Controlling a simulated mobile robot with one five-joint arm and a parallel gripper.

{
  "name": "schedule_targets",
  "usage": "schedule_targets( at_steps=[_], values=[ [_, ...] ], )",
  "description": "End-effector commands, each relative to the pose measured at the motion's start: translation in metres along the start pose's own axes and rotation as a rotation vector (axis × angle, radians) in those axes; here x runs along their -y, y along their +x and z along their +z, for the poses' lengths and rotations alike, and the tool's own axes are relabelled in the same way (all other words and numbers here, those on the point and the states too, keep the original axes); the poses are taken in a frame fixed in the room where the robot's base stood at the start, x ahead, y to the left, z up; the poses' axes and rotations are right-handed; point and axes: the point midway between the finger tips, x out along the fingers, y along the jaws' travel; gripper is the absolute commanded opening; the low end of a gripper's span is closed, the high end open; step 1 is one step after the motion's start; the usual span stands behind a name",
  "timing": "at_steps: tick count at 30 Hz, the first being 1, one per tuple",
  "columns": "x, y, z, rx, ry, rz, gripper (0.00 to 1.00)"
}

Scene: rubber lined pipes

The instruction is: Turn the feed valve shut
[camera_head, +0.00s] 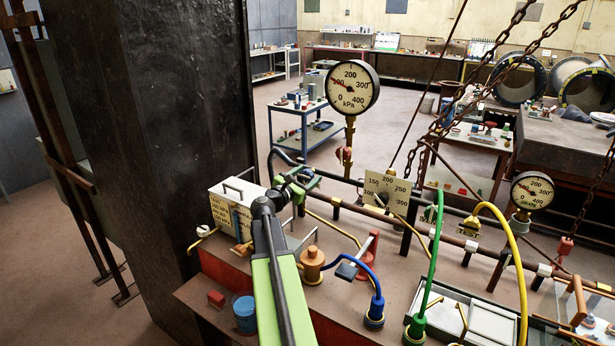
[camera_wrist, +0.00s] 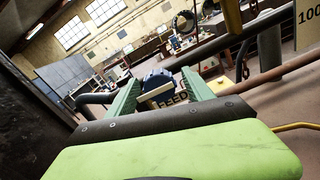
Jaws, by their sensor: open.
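My gripper (camera_head: 297,184) is at the pipe at the left end of the red bench in the head view. In the wrist view my gripper (camera_wrist: 160,88) is open, with a green finger on each side. A blue valve part (camera_wrist: 157,79) shows between or just beyond the fingers, above a tag (camera_wrist: 172,99) reading FEED. I cannot tell whether either finger touches it. The lower part of the valve is hidden by my gripper. In the head view my gripper and arm cover that spot, so the feed valve cannot be made out there.
A dark pillar (camera_head: 155,130) stands close on the left. A white box (camera_head: 232,205) sits beside my arm. A tall pressure gauge (camera_head: 352,88), a square dial plate (camera_head: 386,192), chains and blue, green and yellow hoses stand to the right. A TEST tag (camera_head: 468,228) hangs farther along.

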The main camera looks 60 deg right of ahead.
Motion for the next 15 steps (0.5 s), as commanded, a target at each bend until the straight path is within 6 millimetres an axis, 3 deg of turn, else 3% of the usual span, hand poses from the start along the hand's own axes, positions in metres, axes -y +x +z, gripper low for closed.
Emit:
schedule_targets(
  at_steps=[4, 15],
  values=[
    [-0.0002, -0.0006, -0.0001, 0.000, 0.000, 0.001, 0.60],
    [-0.0005, -0.0011, -0.0002, 0.000, 0.000, 0.001, 0.12]
  ],
)
